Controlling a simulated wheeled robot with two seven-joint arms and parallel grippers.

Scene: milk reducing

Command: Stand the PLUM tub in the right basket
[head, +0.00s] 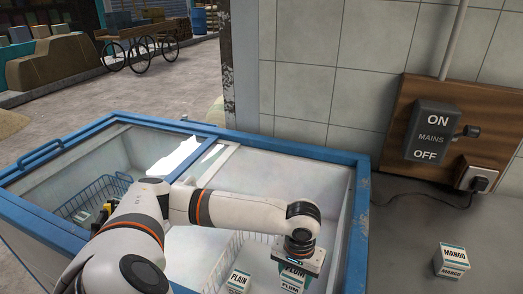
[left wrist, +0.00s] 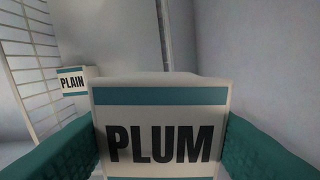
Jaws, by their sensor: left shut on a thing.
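The white PLUM tub (head: 291,280) with a teal band is between the fingers of my left gripper (head: 294,264), inside the freezer on its right side. In the left wrist view the PLUM tub (left wrist: 160,130) stands upright, with a teal finger on each side. The gripper is shut on it. The right basket (head: 228,258), of white wire, is to the left of the gripper. Whether the PLUM tub touches the basket or floor is hidden. My right gripper is not in view.
The blue freezer rim (head: 362,215) surrounds the work area. A blue wire basket (head: 100,195) with a tub is in the left half. A MANGO tub (head: 452,261) stands outside on the grey surface. A mains switch (head: 431,132) is on the wall.

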